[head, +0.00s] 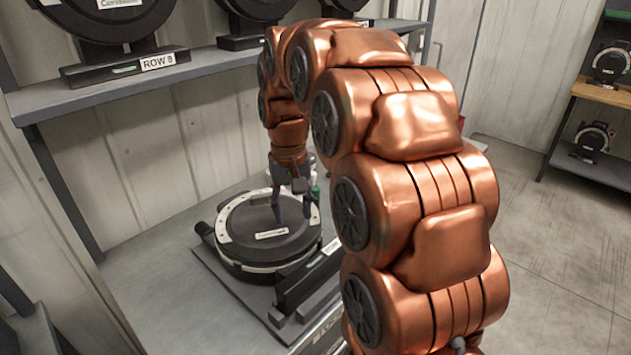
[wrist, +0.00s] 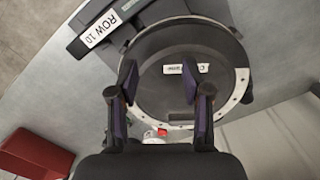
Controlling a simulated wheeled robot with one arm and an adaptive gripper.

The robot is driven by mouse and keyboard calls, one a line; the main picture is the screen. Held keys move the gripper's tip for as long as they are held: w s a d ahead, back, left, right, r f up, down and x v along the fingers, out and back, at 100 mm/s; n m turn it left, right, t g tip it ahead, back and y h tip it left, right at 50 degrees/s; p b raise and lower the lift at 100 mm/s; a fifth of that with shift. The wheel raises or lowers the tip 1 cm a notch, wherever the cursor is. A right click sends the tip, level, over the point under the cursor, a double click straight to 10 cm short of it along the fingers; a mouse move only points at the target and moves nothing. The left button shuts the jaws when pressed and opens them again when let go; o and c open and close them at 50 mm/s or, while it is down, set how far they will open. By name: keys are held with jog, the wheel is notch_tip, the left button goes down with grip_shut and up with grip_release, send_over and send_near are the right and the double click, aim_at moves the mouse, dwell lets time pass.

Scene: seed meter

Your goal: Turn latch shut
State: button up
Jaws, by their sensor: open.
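The seed meter (head: 245,225) is a round black unit with a pale rim, lying flat on the grey bench. It also shows in the wrist view (wrist: 180,50), with a small white label on its lid. My gripper (head: 292,203) is over the right part of the lid. In the wrist view my gripper (wrist: 159,82) has its two fingers spread over the lid and rim, with nothing between them. I cannot tell whether the fingertips touch the meter. I cannot pick out the latch for certain in either view.
A black bracket labelled ROW 10 (wrist: 88,38) sits beside the meter. Small white, red and green items (wrist: 155,134) are near the fingers. A shelf (head: 190,70) with more meters, one marked ROW 8, overhangs the bench (head: 150,265). A red box (wrist: 30,150) is at lower left.

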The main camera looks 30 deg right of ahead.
aim_at(315, 188)
jog(key=w+d+m, duration=0.1)
jog(key=w+d, duration=0.3)
jog(key=w+d+r+m+p, duration=0.1)
jog(key=w+d, duration=0.2)
jog(key=d, duration=0.2)
jog(key=w+d+p, duration=0.1)
jog(key=w+d, duration=0.3)
jog(key=shift+w+d+r+m+t, duration=0.2)
jog(key=shift+w+d+m+t, duration=0.1)
jog(key=shift+m+t, duration=0.1)
jog(key=shift+f+p, duration=1.55)
jog(key=shift+f, duration=2.4)
jog(key=shift+c, duration=0.3)
grip_shut()
